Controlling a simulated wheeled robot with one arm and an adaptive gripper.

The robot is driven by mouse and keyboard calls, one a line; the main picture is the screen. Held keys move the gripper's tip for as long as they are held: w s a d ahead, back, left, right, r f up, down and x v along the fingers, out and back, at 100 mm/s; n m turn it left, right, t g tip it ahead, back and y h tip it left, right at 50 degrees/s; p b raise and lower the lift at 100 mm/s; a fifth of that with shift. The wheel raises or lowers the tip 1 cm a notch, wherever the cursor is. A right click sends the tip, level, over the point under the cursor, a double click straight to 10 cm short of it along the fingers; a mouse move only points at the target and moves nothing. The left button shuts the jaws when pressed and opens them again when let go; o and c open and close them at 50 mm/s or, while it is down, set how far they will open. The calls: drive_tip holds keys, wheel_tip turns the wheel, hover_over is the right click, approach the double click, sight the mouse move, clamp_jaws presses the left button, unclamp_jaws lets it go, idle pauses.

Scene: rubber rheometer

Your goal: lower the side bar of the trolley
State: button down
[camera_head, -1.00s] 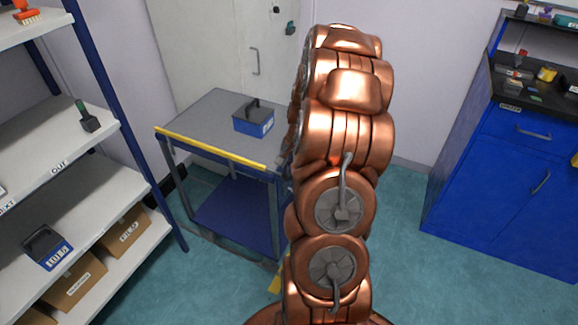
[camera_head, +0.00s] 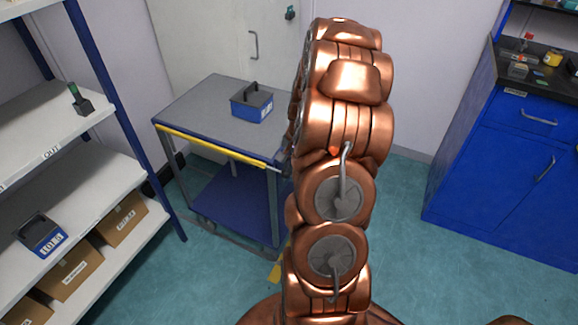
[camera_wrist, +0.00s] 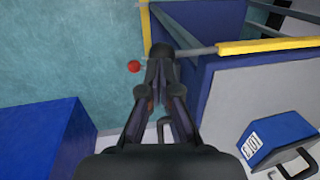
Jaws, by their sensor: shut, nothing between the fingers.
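The trolley (camera_head: 205,95) has a grey top and a blue lower shelf. Its yellow side bar (camera_head: 210,145) runs along the near long edge, with a small gap to the top. In the wrist view the yellow side bar (camera_wrist: 270,45) ends in a thin grey rod that reaches toward my gripper (camera_wrist: 161,50). My gripper is shut and empty, its fingertips at or very close to this rod; contact cannot be told. In the head view my arm hides the gripper and the trolley's right end.
A blue box with a handle (camera_head: 252,102) stands on the trolley top. Shelving (camera_head: 85,185) with boxes is at left, a blue cabinet (camera_head: 510,165) at right. A small red ball-like thing (camera_wrist: 133,67) shows beside my fingertips. Floor is clear between trolley and cabinet.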

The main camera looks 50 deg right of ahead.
wheel_tip(320, 180, up, 12)
drive_tip(key=s+d+b, duration=0.1)
drive_tip(key=s+b, duration=0.1)
drive_tip(key=shift+r+b, duration=0.2)
drive_tip(key=shift+b, duration=0.2)
idle(0.4)
